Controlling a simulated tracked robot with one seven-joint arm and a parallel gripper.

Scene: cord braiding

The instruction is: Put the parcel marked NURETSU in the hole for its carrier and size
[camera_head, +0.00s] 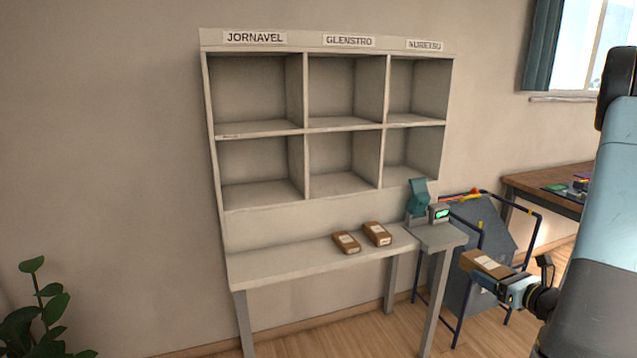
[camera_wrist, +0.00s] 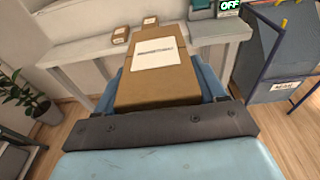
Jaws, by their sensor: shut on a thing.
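My gripper (camera_head: 510,290) is shut on a brown parcel (camera_head: 487,263) with a white label, at the right of the head view, beside the table and clear of it. The held parcel fills the middle of the wrist view (camera_wrist: 150,90); its label print is too blurred to read. The shelf (camera_head: 305,95) has two rows of three holes under the signs JORNAVEL (camera_head: 255,37), GLENSTRO (camera_head: 349,41) and NURETSU (camera_head: 425,45). The holes under NURETSU, upper (camera_head: 418,85) and lower (camera_head: 410,150), look empty, as do the others. No size marks are legible.
Two more brown parcels (camera_head: 346,242) (camera_head: 377,234) lie on the table (camera_head: 290,262) below the shelf. A small device with a green display (camera_head: 440,213) stands at the table's right end. A blue-framed cart (camera_head: 480,240) stands behind my gripper. The table's left part is clear.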

